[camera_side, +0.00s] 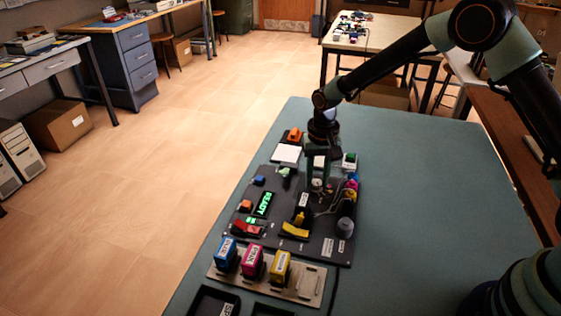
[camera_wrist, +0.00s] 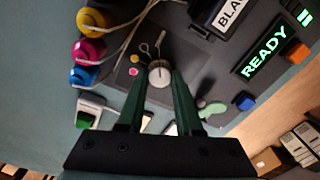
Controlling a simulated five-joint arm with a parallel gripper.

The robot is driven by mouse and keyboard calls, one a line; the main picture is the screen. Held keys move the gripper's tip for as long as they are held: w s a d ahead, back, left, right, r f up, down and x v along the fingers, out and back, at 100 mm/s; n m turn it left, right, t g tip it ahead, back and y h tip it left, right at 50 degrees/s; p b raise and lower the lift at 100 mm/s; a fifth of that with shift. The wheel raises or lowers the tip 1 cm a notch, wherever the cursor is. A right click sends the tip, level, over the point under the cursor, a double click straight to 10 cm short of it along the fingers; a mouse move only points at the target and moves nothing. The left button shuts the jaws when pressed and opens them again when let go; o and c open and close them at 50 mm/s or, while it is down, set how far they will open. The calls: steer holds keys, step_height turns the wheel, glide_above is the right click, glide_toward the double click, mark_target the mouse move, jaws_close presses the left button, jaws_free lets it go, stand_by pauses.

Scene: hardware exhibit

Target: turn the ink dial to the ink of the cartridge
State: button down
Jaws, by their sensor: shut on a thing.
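The ink dial (camera_wrist: 159,75) is a small pale round knob on the dark panel (camera_side: 279,245), with a mark on its face. Colored dots, yellow and magenta among them, lie left of it in the wrist view; where its mark points is too small to tell. My gripper (camera_wrist: 160,82) reaches down over the panel and is shut on the dial, a finger on each side; it also shows in the side view (camera_side: 318,185). A dark cartridge (camera_side: 303,203) sits in the panel; its label (camera_wrist: 232,12) begins "BLA", the rest cut off.
Blue (camera_side: 226,253), magenta (camera_side: 252,262) and yellow (camera_side: 279,267) cartridges stand on a metal plate (camera_side: 310,291) in front. A green display (camera_side: 265,204) reads READY. Colored plugs with cables (camera_wrist: 90,48), switches and a grey knob (camera_side: 345,230) crowd the panel. The table's right side is clear.

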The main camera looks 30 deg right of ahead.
mark_target(317, 181)
steer(key=shift+d, duration=0.1)
steer(key=shift+n, duration=2.8)
steer(key=shift+d, duration=0.1)
steer(key=c, duration=0.6)
jaws_free()
steer(key=shift+r, duration=0.1)
steer(key=shift+r, duration=6)
